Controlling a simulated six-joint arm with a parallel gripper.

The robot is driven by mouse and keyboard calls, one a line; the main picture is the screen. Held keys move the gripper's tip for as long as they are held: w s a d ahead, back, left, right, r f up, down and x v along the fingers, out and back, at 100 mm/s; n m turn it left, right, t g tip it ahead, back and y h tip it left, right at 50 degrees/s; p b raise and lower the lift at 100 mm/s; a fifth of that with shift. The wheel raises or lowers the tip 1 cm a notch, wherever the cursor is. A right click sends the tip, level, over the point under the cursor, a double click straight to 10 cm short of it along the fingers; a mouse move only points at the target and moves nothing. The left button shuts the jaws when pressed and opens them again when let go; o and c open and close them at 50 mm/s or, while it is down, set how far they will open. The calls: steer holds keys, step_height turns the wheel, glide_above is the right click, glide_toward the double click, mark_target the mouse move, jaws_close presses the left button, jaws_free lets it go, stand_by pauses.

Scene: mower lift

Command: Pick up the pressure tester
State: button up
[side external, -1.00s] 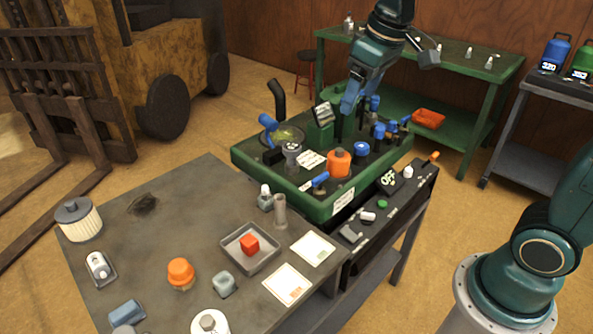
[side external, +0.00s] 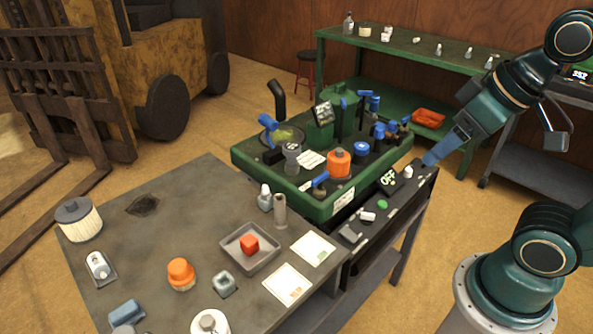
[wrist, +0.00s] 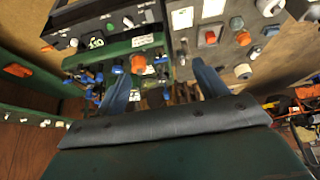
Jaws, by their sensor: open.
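No object is clearly marked as the pressure tester, and I cannot tell which one it is. A small dark display unit (side external: 323,113) stands on the green machine (side external: 322,207). A box reading OFF (side external: 389,181) sits on the dark panel (side external: 352,249) in front; it also shows in the wrist view (wrist: 96,42). My gripper (side external: 431,160) is at the panel's right end in the side view, hiding the orange handle there. In the wrist view my gripper (wrist: 163,84) has its blue fingers wide apart, with nothing visibly held.
Blue-handled valves and an orange cap (side external: 339,163) crowd the green machine. The grey bench (side external: 140,255) holds a tray (side external: 262,262) with a red cube, a filter (side external: 78,220) and other parts. A green table (side external: 465,65) stands behind. A forklift (side external: 110,80) is at left.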

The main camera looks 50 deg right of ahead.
stand_by(0.5)
steer(key=w+r+m+g, duration=0.1)
steer(key=w+r+m, duration=0.3)
steer(key=w, duration=0.5)
steer(key=m+g, duration=0.5)
steer(key=m, duration=0.7)
glide_above(292, 146)
step_height(292, 146, down, 12)
steer(key=shift+w+f, duration=0.2)
steer(key=shift+f, duration=4.15)
steer(key=shift+f, duration=0.1)
steer(key=shift+s+f, duration=0.1)
steer(key=shift+f, duration=2.4)
